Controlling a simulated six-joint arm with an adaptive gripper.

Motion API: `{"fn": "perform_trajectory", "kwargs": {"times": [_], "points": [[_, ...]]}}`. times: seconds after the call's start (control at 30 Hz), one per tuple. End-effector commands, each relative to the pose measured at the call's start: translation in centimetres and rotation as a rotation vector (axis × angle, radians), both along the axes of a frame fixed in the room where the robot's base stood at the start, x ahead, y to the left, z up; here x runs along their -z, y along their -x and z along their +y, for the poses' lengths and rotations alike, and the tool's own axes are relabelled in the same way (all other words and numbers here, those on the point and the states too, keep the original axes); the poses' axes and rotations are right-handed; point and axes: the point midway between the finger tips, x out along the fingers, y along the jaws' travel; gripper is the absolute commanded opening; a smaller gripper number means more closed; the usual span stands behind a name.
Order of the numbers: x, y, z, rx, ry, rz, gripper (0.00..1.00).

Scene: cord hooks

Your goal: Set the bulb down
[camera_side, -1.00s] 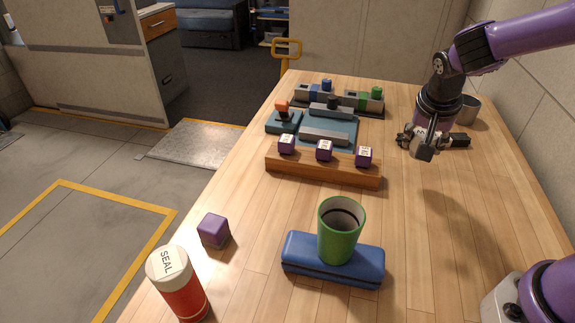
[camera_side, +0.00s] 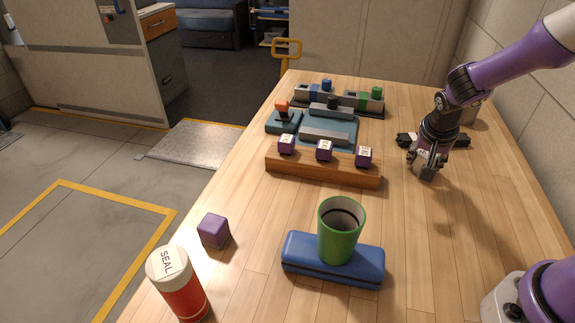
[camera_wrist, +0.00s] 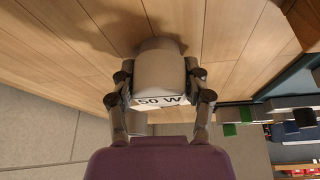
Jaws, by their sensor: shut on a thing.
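The bulb (camera_wrist: 160,75) is a pale grey rounded body with a label that seems to read "50 W" in the wrist view. My gripper (camera_wrist: 160,98) is shut on it, with a finger on each side. In the side view my gripper (camera_side: 428,172) points down over the right part of the wooden table. The bulb is mostly hidden by the fingers there, and I cannot tell whether it touches the table.
A dark object (camera_side: 461,140) lies behind my gripper, with a grey cup (camera_side: 473,112) beyond. A teal fixture (camera_side: 343,130) and wooden rack (camera_side: 320,172) with purple cubes stand left. A green cup (camera_side: 340,235) stands on a blue case (camera_side: 305,262).

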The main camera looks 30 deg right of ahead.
Motion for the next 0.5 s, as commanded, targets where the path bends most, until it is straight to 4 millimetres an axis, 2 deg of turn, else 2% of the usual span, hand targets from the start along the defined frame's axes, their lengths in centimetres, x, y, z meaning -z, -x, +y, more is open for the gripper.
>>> {"fn": "perform_trajectory", "kwargs": {"times": [0.03,0.07,0.5], "points": [[0.05,0.01,0.01,0.000,-0.001,0.001,0.71],[0.04,0.00,0.01,0.000,0.000,0.000,0.85],[-0.23,-0.03,0.01,0.000,0.000,-0.001,0.85]]}}
